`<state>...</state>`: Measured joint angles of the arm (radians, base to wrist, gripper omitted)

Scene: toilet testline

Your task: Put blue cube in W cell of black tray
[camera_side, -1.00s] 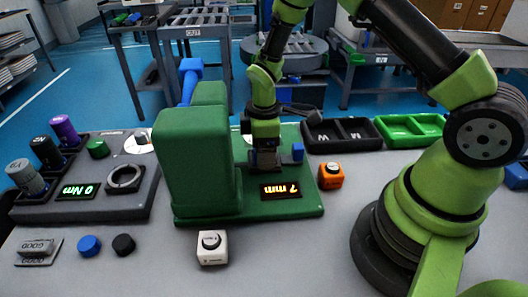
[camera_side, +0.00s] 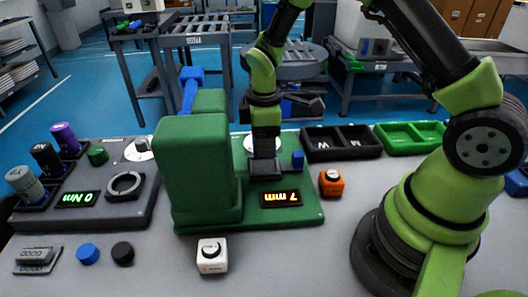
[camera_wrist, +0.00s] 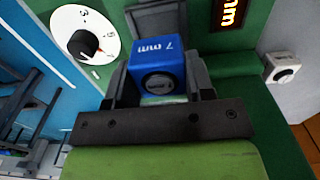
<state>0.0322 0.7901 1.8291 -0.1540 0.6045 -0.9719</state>
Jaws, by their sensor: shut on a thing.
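My gripper (camera_wrist: 158,88) is shut on the blue cube (camera_wrist: 157,66) in the wrist view, one finger on each side. The cube's face reads "7 mm" and has a dark round knob. The black tray (camera_side: 337,157) lies to the right, behind the orange cube. It has two cells; the left one shows a letter like W and the right one like M. Both look empty.
A tall green housing (camera_side: 195,170) stands just left of my gripper. An orange cube (camera_side: 331,183) and white cube (camera_side: 212,255) sit nearby. A green tray (camera_side: 410,135) is right of the black one.

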